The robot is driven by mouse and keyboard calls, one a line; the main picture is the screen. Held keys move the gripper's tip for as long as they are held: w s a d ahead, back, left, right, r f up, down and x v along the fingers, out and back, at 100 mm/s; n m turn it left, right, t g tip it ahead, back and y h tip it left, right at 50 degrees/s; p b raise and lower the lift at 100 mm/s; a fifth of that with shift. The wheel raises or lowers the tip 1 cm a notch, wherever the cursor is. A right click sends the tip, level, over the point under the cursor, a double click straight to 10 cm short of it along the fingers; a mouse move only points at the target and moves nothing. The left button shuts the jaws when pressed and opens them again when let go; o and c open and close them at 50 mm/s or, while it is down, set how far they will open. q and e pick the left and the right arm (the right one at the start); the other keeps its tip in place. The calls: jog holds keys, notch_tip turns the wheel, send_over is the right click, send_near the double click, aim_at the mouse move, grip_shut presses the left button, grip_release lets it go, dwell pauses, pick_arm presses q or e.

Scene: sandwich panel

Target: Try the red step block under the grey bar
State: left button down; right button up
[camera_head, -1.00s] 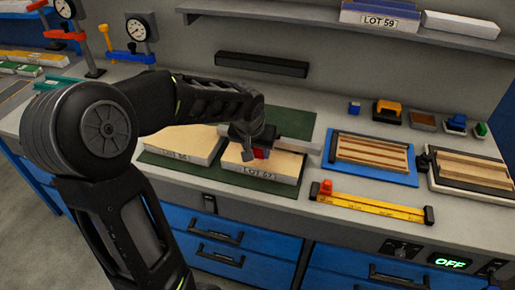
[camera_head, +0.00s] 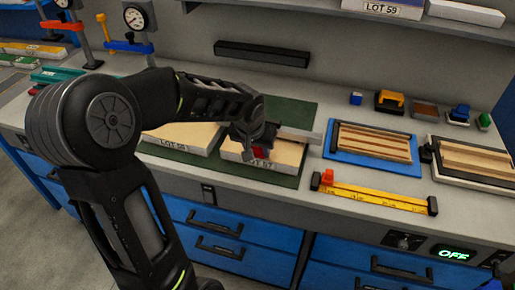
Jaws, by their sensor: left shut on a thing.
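My left gripper (camera_head: 254,147) is over the front right panel and shut on the red step block (camera_head: 261,153), of which only a small red patch shows. My right gripper is not in view.
A second panel (camera_head: 180,138) lies to the left on the green mat (camera_head: 291,113). A yellow rule with an orange slider (camera_head: 375,197) lies at the front right. A blue tray with wood strips (camera_head: 372,149) and another framed tray (camera_head: 472,162) stand further right. Dial gauges stand back left.

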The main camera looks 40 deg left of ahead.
pick_arm(q)
jog(key=shift+f+b, duration=0.3)
jog(key=shift+b, duration=0.05)
dwell(0.7)
jog(key=shift+w+a, duration=0.25)
jog(key=shift+w, duration=0.5)
dwell(1.8)
jog(key=shift+s, duration=0.15)
dwell(0.8)
jog(key=shift+s+d+b, duration=0.2)
jog(key=shift+s+b, duration=0.05)
jog(key=shift+s, duration=0.35)
jog(key=shift+s+d+b, duration=0.2)
jog(key=shift+s+b, duration=0.05)
jog(key=shift+s, duration=0.3)
jog(key=shift+s+d, duration=0.1)
jog(key=shift+s, duration=0.05)
notch_tip(320, 180, up, 7)
jog(key=p, duration=0.4)
dwell(0.5)
